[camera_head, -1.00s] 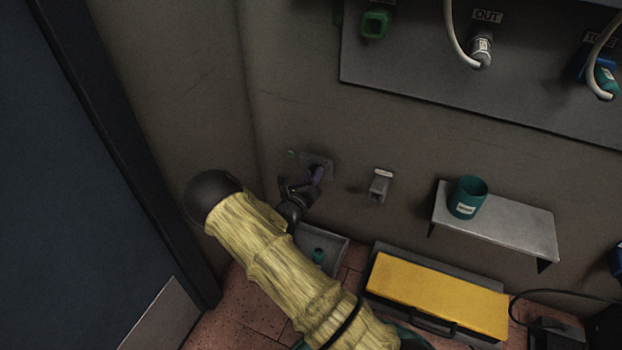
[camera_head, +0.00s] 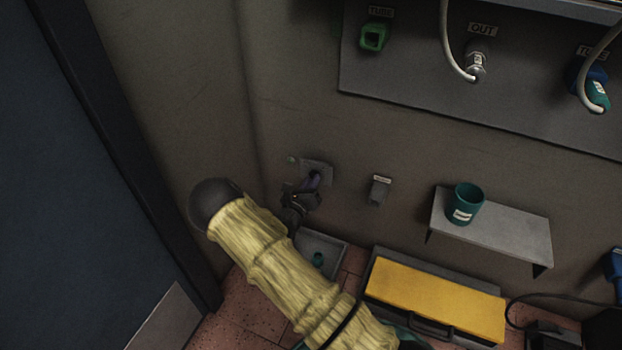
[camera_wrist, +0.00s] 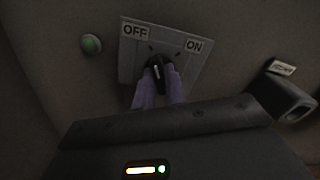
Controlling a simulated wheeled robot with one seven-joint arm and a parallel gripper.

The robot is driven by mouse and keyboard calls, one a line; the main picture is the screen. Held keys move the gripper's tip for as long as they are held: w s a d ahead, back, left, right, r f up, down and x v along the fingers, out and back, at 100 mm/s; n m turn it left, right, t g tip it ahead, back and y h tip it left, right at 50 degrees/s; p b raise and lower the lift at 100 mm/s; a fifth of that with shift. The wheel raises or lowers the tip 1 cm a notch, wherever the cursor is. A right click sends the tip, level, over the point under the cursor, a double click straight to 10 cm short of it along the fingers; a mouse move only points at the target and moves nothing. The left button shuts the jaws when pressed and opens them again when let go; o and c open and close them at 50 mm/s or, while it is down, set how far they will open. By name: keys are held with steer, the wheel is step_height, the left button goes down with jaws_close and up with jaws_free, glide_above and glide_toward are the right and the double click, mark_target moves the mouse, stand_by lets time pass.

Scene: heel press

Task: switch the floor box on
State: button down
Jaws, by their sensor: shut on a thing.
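The switch box is a small grey plate (camera_wrist: 128,65) with an OFF label at left and an ON label at right; it also shows on the wall in the head view (camera_head: 323,170). A dark knob (camera_wrist: 157,70) with a light mark sits in its middle. My gripper (camera_wrist: 159,84) has its two purple fingers shut on the knob; in the head view my gripper (camera_head: 313,182) reaches the plate and hides part of it. The knob's light mark points up, leaning slightly left. A dull green round lamp (camera_wrist: 91,44) sits on the wall left of the plate.
A grey holder (camera_head: 378,190) is on the wall right of the plate. Farther right, a shelf (camera_head: 510,233) bears a teal cup (camera_head: 467,203). Below are a grey tray (camera_head: 335,243) and a yellow-topped box (camera_head: 435,295) on the floor. A dark door (camera_head: 70,200) stands at left.

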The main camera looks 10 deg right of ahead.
steer(key=shift+a+m+p, duration=0.1)
steer(key=shift+m+p, duration=6.1)
steer(key=shift+p, duration=0.7)
steer(key=shift+f, duration=0.1)
steer(key=c, duration=1.5)
jaws_free()
steer(key=shift+o, duration=0.2)
steer(key=shift+s, duration=0.1)
steer(key=p+v, duration=0.4)
steer(key=v, duration=1.3)
steer(key=shift+p, duration=0.35)
